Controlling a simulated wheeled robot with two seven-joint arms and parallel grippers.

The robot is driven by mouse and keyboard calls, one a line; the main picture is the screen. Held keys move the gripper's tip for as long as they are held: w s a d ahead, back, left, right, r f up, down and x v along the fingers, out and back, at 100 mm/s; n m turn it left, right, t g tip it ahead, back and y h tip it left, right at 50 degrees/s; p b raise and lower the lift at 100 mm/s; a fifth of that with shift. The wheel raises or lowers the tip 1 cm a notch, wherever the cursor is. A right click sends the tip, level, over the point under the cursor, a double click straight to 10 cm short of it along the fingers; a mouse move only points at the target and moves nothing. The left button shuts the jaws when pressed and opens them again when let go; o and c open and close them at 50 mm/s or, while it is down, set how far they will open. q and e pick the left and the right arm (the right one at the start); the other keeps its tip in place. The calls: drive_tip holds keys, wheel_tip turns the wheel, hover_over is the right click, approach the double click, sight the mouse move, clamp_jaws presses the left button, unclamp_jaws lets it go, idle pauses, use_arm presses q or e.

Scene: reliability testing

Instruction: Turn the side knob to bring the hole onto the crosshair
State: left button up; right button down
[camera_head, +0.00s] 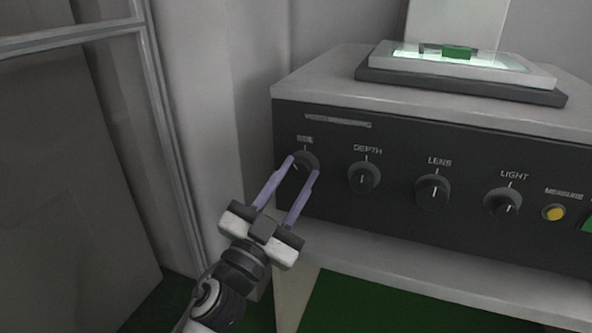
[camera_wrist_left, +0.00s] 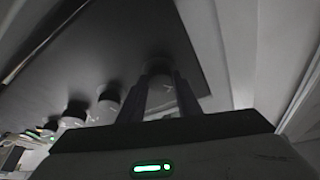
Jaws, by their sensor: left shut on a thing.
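The side knob (camera_head: 306,161) is a dark round knob at the left end of the machine's black front panel, under a small label. My left gripper (camera_head: 303,165) comes from below left, with its two purple fingers on either side of this knob, shut on it. In the left wrist view the fingers (camera_wrist_left: 157,82) reach up to the side knob (camera_wrist_left: 159,68) and partly cover it. A green part (camera_head: 457,51) sits on the lit stage (camera_head: 550,78) on top of the machine. The hole and the crosshair cannot be made out. My right gripper is out of view.
The DEPTH knob (camera_head: 364,176), LENS knob (camera_head: 433,191) and LIGHT knob (camera_head: 503,203) stand to the right along the panel. A yellow MEASURE button (camera_head: 553,213) is further right. A grey wall and a framed panel lie to the left.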

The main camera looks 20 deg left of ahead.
use_arm(q)
drive_tip(key=m+p, duration=0.1)
drive_tip(key=m, duration=0.1)
drive_tip(key=m+g+h+p, duration=0.1)
drive_tip(key=shift+a+r+m+p, duration=0.1)
drive_tip(key=shift+r+m+p, duration=0.2)
drive_tip(key=shift+m+p, duration=0.1)
drive_tip(key=shift+m+g+h+p, duration=0.3)
drive_tip(key=shift+m+h+p, duration=0.45)
drive_tip(key=shift+m, duration=0.15)
drive_tip(key=shift+m+p, duration=0.65)
drive_tip(key=shift+m, duration=0.05)
drive_tip(key=shift+f+m+g+p, duration=0.15)
drive_tip(key=shift+m+g+p, duration=0.25)
drive_tip(key=shift+m+p, duration=0.25)
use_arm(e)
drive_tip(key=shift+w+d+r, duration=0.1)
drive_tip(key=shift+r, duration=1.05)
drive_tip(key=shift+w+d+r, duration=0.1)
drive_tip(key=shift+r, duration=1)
use_arm(q)
drive_tip(key=shift+h, duration=0.35)
drive_tip(key=o, duration=1.1)
drive_tip(key=shift+c, duration=0.2)
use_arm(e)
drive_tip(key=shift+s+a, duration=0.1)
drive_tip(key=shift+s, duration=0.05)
